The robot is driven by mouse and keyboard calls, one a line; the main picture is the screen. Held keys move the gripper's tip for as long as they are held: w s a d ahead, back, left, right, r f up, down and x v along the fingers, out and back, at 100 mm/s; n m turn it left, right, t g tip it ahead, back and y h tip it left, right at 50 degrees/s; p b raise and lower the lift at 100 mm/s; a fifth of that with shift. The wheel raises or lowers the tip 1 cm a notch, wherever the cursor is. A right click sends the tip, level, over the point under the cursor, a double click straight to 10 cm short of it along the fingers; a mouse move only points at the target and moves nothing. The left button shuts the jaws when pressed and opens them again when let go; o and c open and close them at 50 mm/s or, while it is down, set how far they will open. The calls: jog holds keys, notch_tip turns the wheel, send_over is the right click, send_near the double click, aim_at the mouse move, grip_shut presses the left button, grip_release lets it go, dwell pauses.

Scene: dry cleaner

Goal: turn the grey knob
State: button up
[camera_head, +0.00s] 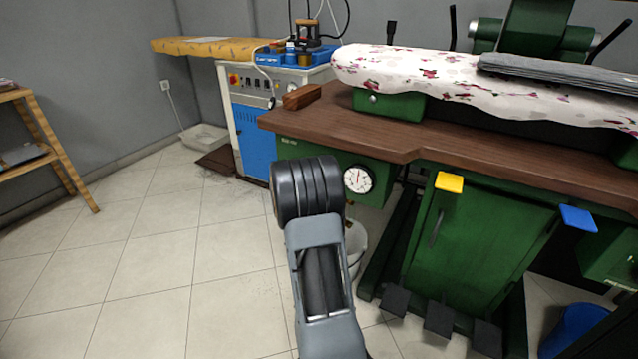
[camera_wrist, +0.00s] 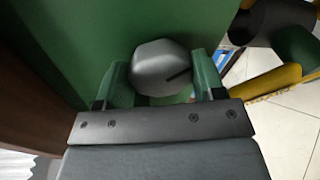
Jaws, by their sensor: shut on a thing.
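The grey knob (camera_wrist: 161,68) shows in the wrist view, on the green panel of the press. It is rounded, with a dark slot-like mark on its right side. My gripper (camera_wrist: 162,82) has one green-looking finger on each side of the knob and is shut on it. In the head view my dark arm reaches toward the green press front (camera_head: 292,150); the arm hides the knob and the gripper there.
A round white gauge (camera_head: 358,179) sits right of my arm on the press. A brown wooden top (camera_head: 330,120) overhangs the panel. A white bucket (camera_head: 354,248) stands behind my arm. Pedals (camera_head: 440,318) are at lower right.

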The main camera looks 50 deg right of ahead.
jog(key=o, duration=0.9)
jog(key=p+v, duration=0.3)
jog(key=v, duration=1.1)
jog(key=shift+w, duration=0.1)
jog(key=shift+d, duration=0.1)
